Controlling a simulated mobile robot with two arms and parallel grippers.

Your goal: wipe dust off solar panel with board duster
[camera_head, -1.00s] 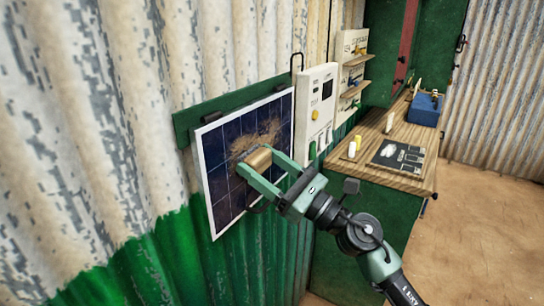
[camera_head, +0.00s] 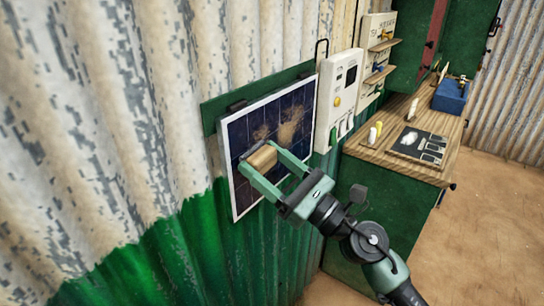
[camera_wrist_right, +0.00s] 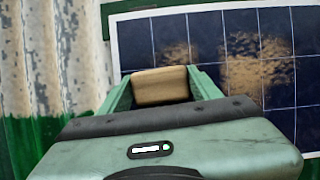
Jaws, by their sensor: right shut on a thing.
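The solar panel (camera_head: 298,99) hangs tilted on the wall, dark blue with a white frame. Brown dust (camera_head: 290,126) lies on its upper middle, with a smaller patch (camera_head: 261,132) to the left; both patches also show in the right wrist view (camera_wrist_right: 255,65). My right gripper (camera_head: 266,164) is shut on the board duster (camera_head: 262,156), a tan block between its fingers. The duster is at the panel's lower left part, and it shows in the right wrist view (camera_wrist_right: 160,86). Whether it touches the panel is hidden. My left gripper is in no view.
A white switch box (camera_head: 338,100) is on the wall right of the panel. A wooden-topped green counter (camera_head: 400,165) stands further right, with a dark tray (camera_head: 420,145) and a blue box (camera_head: 452,95). Sandy floor (camera_head: 480,230) is clear at the right.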

